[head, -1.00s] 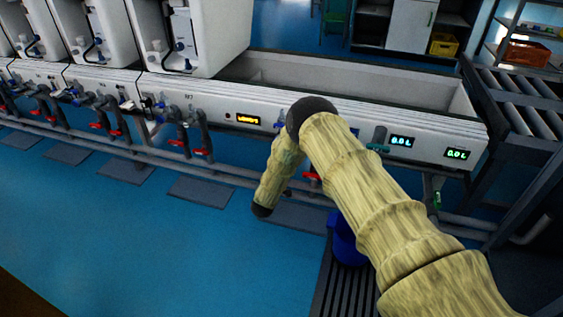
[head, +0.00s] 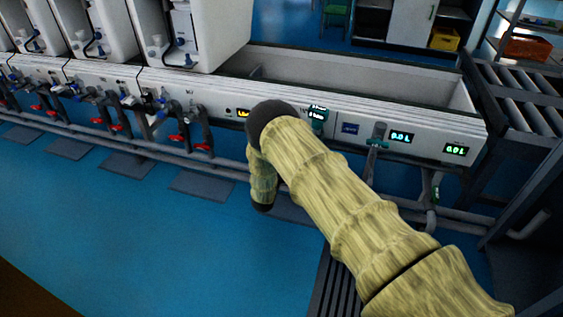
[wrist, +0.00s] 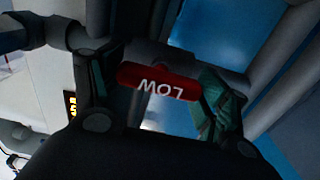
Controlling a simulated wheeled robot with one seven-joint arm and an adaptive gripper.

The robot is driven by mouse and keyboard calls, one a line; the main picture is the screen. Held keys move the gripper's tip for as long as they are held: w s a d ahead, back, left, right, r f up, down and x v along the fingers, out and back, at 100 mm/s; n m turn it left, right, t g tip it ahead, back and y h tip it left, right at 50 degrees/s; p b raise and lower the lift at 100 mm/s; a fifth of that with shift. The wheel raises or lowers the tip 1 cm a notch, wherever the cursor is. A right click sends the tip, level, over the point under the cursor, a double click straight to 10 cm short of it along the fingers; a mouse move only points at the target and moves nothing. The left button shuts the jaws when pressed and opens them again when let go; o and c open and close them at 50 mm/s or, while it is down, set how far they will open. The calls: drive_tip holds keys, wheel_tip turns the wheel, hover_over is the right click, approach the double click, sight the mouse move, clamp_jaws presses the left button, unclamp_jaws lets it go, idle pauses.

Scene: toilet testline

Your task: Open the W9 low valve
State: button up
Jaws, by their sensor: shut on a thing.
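The red valve handle (wrist: 140,75), marked LOW, lies across the middle of the wrist view with its lettering upside down. My gripper (wrist: 160,91) is shut on it, with one finger at each end. Grey pipe (wrist: 105,18) runs behind the handle. In the head view my arm covers the gripper and this valve, low in front of the white testline panel. The W9 label cannot be read in either view.
Other red valve handles (head: 178,137) hang on pipes to the left. A long horizontal pipe (head: 150,155) runs below the panel. A white trough (head: 350,85) lies behind. A roller conveyor (head: 520,95) stands at right. Blue floor (head: 110,235) is clear at front left.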

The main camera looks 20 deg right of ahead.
drive_tip(key=shift+f, duration=0.1)
idle(0.4)
drive_tip(key=o, duration=1)
drive_tip(key=v, duration=1.2)
